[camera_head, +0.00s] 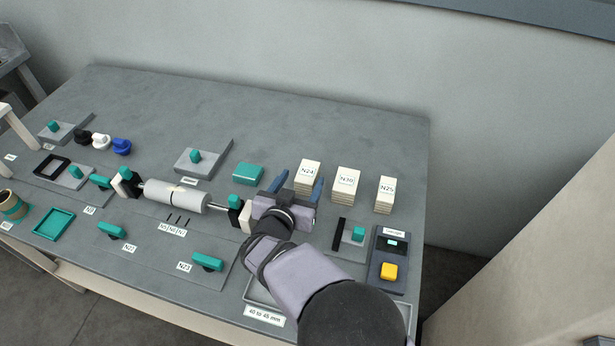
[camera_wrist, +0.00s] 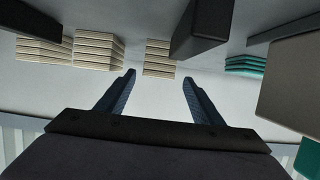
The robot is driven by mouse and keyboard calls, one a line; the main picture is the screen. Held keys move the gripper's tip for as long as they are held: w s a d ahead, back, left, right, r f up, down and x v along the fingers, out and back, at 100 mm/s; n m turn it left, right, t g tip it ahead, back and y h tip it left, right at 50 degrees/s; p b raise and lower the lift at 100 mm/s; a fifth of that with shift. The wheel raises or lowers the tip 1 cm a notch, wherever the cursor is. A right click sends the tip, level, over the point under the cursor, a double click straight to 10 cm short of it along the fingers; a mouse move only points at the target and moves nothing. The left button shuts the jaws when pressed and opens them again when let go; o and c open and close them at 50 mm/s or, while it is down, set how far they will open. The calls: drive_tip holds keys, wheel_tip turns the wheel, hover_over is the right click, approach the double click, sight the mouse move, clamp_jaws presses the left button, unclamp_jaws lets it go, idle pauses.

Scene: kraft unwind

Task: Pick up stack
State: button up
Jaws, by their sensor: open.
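Three cream stacks of flat pieces stand in a row on the table: N24 (camera_head: 308,172), N30 (camera_head: 346,181) and N25 (camera_head: 384,193). A lower teal stack (camera_head: 248,174) stands left of them. My gripper (camera_head: 299,180) is open and empty, its blue fingers pointing toward N24. In the wrist view, which is turned upside down, a cream stack (camera_wrist: 158,58) lies in line with the gap of my gripper (camera_wrist: 158,76), beyond the fingertips. Two other cream stacks (camera_wrist: 97,52) (camera_wrist: 43,48) are at its left, and the teal stack (camera_wrist: 245,66) is at its right.
A white roll (camera_head: 175,197) on a shaft lies left of my gripper. A grey panel with a yellow button (camera_head: 389,270) is at the right, beside a small plate with a teal knob (camera_head: 358,233). The table behind the stacks is clear.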

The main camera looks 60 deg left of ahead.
sight(306, 176)
drive_tip(key=shift+p+x, duration=0.55)
drive_tip(key=shift+x, duration=2.05)
drive_tip(key=shift+w+d, duration=0.15)
drive_tip(key=c, duration=1.2)
